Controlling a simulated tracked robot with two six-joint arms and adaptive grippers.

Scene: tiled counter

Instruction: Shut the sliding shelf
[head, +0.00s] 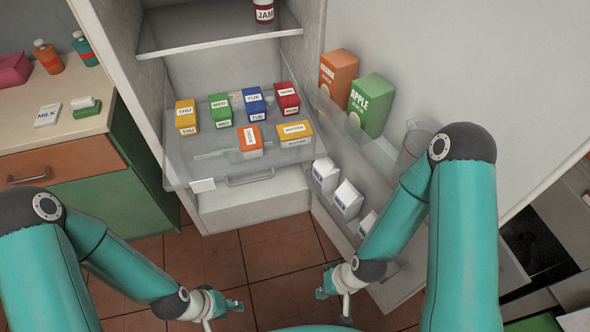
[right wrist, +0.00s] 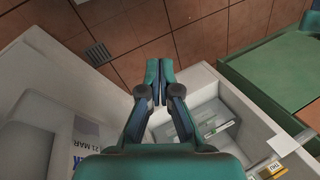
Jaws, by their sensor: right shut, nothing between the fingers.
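The sliding shelf (head: 185,168) is a clear tray with a grey handle (head: 250,179) on its front, and it is pulled out of the open white fridge. On it stand several labelled boxes: yellow THU (head: 186,116), green WED, blue TUE, red MON, plus an orange and a yellow one in front. My right gripper (head: 334,292) is below and to the right of the handle, apart from it; its fingers are together and empty in the right wrist view (right wrist: 160,70). My left gripper (head: 228,304) hangs low, in front of the shelf; its finger gap is unclear.
The fridge door (head: 440,60) stands open at the right. Its racks hold an orange juice carton (head: 338,73), an apple juice carton (head: 371,105) and several white milk cartons (head: 347,201). A fixed upper shelf (head: 215,40) holds a jam jar. A counter with drawer stands left.

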